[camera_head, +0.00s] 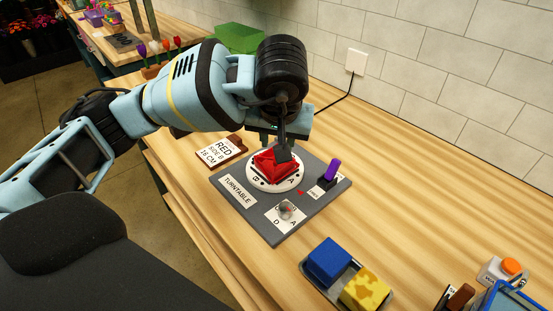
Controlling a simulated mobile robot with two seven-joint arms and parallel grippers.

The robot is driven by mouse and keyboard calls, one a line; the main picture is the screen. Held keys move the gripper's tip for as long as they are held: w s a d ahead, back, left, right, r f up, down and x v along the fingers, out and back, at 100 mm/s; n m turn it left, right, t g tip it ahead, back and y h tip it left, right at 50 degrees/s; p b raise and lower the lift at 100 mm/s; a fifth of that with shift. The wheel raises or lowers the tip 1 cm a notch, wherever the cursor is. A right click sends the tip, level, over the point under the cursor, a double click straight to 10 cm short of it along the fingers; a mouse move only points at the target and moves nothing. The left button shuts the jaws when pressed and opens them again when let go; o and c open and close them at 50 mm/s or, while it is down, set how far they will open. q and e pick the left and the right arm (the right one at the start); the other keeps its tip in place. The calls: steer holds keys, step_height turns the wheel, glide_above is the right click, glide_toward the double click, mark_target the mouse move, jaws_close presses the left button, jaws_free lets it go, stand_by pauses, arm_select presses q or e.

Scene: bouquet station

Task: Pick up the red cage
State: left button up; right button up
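The red cage (268,168) sits on the white round disc (290,185) of the turntable (267,231), a grey board lying on the bench. Its shape looks faceted, and its upper right part is partly hidden by my gripper. My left gripper (278,150) comes from above, with one dark finger at the upper right of the red cage. The finger seems to touch or nearly touch it. The other finger is hidden behind the wrist and cage, so I cannot tell if the grip is closed. My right gripper is not in view.
The turntable board carries a purple lever (331,170) and a grey knob (286,210). A card reading RED SIDE B 16 CM (220,152) lies left of it. A tray with blue (328,262) and yellow (366,288) blocks is in front. An orange button (511,266) is at right.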

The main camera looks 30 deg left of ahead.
arm_select(q)
steer(key=shift+x, duration=2.3)
steer(key=shift+s+d+f, duration=0.1)
jaws_close()
